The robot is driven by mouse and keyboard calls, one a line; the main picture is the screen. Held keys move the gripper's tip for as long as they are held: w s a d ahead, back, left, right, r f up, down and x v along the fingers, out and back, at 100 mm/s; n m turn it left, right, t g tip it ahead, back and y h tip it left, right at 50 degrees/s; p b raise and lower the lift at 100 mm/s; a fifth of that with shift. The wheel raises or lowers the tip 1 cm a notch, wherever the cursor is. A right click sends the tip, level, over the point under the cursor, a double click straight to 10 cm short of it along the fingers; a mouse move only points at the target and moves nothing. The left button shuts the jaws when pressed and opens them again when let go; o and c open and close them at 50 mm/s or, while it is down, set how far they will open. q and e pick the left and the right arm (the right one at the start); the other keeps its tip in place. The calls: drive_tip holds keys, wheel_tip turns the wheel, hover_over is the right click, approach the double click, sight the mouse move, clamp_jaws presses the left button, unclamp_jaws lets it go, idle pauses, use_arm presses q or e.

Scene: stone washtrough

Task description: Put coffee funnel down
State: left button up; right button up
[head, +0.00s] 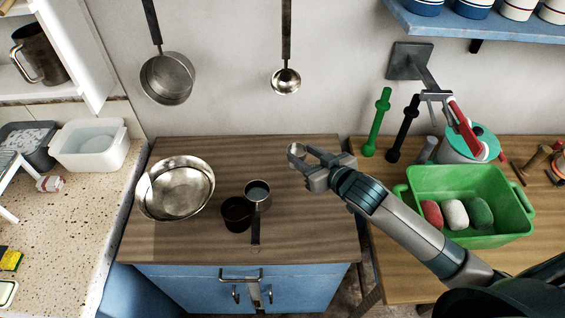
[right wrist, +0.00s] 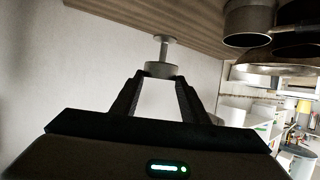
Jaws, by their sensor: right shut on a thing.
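The coffee funnel (head: 297,150) is a small silvery metal piece at the tip of my right gripper (head: 305,165), above the back right part of the brown wooden counter (head: 310,225). In the right wrist view the funnel (right wrist: 162,69) shows as a wide grey disc with a thin stem and a smaller end pointing toward the wood. The fingers of my right gripper (right wrist: 160,88) are shut on the wide disc. I cannot tell whether the funnel touches the counter. My left gripper is not in view.
A large metal bowl (head: 175,190), a dark brown cup (head: 237,215) and a small metal pot (head: 258,192) with a long handle stand on the counter's left and middle. The counter's right side is clear. A green crate (head: 470,187) stands on the right-hand table.

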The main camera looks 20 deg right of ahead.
drive_tip(key=w+a+f+p, duration=0.1)
drive_tip(key=w+a+f, duration=0.2)
drive_tip(key=w, duration=0.1)
drive_tip(key=shift+w+a+f, duration=0.35)
drive_tip(key=shift+w+a, duration=0.05)
drive_tip(key=shift+f, duration=0.1)
wheel_tip(320, 180, down, 3)
drive_tip(key=shift+r+p, duration=0.2)
drive_tip(key=shift+p, duration=0.5)
drive_tip(key=shift+f, duration=0.6)
drive_tip(key=shift+f, duration=0.1)
drive_tip(key=o, duration=1)
drive_tip(key=shift+o, duration=0.2)
